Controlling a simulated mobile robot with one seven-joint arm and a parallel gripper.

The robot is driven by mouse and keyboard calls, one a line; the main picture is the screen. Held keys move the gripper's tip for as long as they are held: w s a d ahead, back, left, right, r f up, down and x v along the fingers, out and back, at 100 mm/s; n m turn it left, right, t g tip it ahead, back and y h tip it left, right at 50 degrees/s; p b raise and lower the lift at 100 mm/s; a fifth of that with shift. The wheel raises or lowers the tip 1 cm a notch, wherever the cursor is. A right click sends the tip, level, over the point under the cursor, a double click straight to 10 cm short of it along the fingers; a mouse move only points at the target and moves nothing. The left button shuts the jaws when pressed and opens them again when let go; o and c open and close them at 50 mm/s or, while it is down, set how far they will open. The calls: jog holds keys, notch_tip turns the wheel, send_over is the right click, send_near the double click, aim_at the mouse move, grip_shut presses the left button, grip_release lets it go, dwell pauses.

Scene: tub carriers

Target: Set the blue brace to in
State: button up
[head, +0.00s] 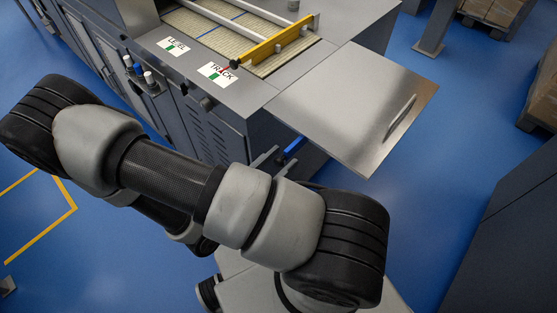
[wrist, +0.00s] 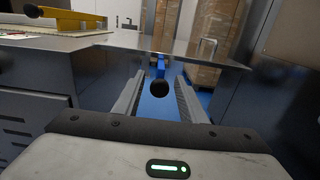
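The blue brace (head: 292,148) shows as a short blue bar below the metal leaf, at the side of the machine. In the wrist view the blue brace (wrist: 160,66) lies straight ahead, with a dark round knob (wrist: 159,88) at its near end. My gripper (wrist: 160,80) is open, with one finger on each side of the knob. Gaps show on both sides, and neither finger appears to touch it. In the head view my gripper (head: 284,154) is partly hidden behind my arm. The far end of the brace is hidden under the leaf.
The flat metal leaf (head: 350,105) with a handle juts from the machine (head: 255,105), above my gripper. A yellow bar (head: 275,48) crosses the belt. A grey cabinet (head: 505,235) stands at right. Blue floor between is clear. Boxes (wrist: 204,35) stand beyond.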

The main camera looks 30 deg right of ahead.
grip_shut()
jog(key=w+a, duration=0.2)
jog(key=w, duration=0.5)
jog(key=shift+w+a+b, duration=0.25)
jog(key=shift+a+b, duration=0.15)
jog(key=shift+b, duration=0.05)
jog(key=shift+o, duration=0.6)
grip_release()
jog(key=b+v, duration=0.1)
jog(key=v, duration=1.6)
jog(key=shift+a, duration=0.2)
jog(key=shift+s, duration=0.15)
